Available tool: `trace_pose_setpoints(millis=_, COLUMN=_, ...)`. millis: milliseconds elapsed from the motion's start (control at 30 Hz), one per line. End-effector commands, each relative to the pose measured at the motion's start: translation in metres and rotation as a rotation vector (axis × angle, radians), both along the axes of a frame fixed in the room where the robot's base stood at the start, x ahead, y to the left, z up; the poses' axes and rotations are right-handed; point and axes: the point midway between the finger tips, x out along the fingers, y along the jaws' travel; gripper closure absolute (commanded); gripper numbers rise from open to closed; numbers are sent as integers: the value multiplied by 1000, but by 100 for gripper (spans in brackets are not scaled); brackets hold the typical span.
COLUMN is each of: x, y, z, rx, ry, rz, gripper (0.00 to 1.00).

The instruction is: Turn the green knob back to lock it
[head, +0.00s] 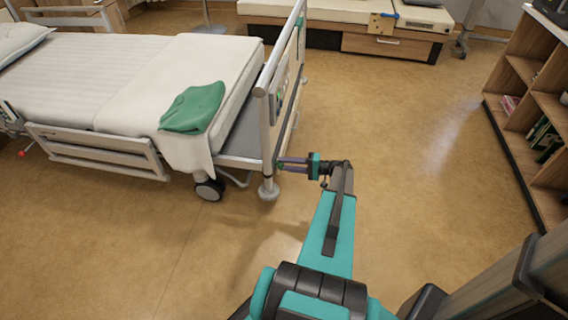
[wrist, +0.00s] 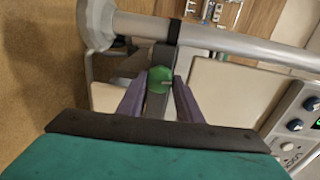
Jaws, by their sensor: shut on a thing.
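The green knob (wrist: 160,79) shows in the wrist view as a round disc with a small pale mark on its right side. It sits on a dark bar at the foot end of the bed. My gripper (wrist: 160,84) has its two purple-grey fingers on either side of the knob, shut on it. In the head view my gripper (head: 279,164) reaches left to the bed's footboard (head: 284,92), low near its corner post. The knob itself is hidden there.
The bed (head: 110,80) has a white cover and a green cloth (head: 193,107). A control panel (wrist: 296,125) is at the right in the wrist view. A shelf unit (head: 530,90) stands at the right. The floor between is clear.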

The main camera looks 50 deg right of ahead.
Motion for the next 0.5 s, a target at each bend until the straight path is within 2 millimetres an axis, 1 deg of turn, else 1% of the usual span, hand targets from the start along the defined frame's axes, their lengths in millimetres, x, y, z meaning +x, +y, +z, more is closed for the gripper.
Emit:
trace_pose_setpoints(millis=233, x=-2, y=-1, z=-1, rx=112, ry=74, rz=-1, gripper=90)
trace_pose_setpoints(millis=500, x=-2, y=-1, z=-3, rx=153, ry=100, rz=0, gripper=90)
